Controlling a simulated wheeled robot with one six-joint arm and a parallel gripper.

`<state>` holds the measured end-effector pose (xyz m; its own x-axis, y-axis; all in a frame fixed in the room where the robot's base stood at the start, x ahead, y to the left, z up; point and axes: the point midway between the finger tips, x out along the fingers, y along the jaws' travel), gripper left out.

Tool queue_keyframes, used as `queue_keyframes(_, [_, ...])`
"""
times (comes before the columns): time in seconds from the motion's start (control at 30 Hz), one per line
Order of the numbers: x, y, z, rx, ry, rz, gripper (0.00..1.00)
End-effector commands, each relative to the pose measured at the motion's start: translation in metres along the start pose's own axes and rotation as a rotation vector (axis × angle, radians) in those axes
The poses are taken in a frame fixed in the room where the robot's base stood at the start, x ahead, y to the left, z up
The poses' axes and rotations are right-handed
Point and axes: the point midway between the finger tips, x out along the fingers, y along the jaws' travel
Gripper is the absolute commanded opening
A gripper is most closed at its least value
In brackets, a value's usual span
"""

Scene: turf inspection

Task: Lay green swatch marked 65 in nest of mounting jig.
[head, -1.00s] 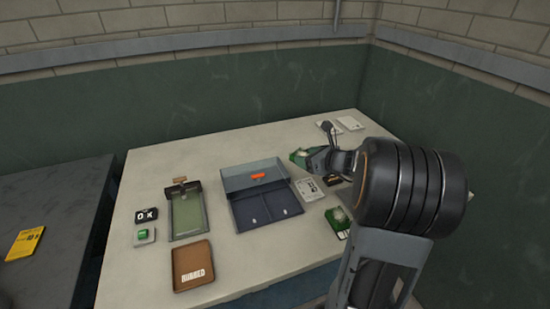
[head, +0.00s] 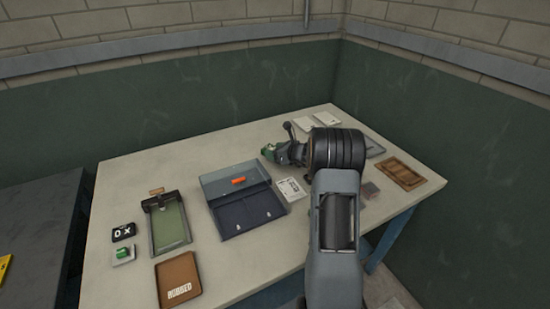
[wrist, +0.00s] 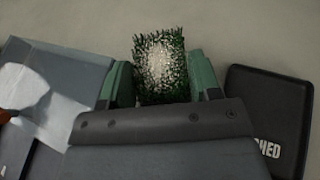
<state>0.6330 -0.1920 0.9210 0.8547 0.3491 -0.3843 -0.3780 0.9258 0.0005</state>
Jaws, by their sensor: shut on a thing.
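My gripper (head: 279,153) is shut on a green turf swatch (head: 268,151), above the table behind the right end of the grey box. In the wrist view the swatch (wrist: 160,62) stands up between the two green fingers (wrist: 160,85). It has dark green tufts and a pale, worn-looking middle. No number is readable on it. A dark frame (head: 188,236) with a green bed and a bar across its far end stands at the left; it looks like the jig, but I cannot be sure. Its bed shows no separate swatch.
A grey box (head: 233,178) with an orange handle stands mid-table. A brown frame (head: 402,171) lies right. A black tray (wrist: 268,95) lettered "HED" shows in the wrist view.

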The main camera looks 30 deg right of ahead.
Motion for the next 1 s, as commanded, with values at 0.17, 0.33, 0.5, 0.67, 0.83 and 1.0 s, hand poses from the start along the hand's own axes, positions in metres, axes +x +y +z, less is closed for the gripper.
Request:
queue_keyframes(0.17, [0.009, -0.004, -0.007, 0.002, 0.001, 0.001, 0.36])
queue_keyframes(0.33, [0.017, -0.004, -0.026, 0.003, 0.001, 0.001, 0.36])
queue_keyframes(0.5, [0.020, -0.004, -0.034, -0.001, -0.001, 0.001, 0.36])
queue_keyframes(0.67, [0.020, -0.004, -0.034, -0.001, -0.001, 0.000, 0.36])
queue_keyframes(0.83, [0.021, -0.004, -0.036, -0.001, -0.001, 0.000, 0.36])
queue_keyframes(1.0, [0.022, -0.004, -0.037, 0.000, -0.001, 0.000, 0.66])
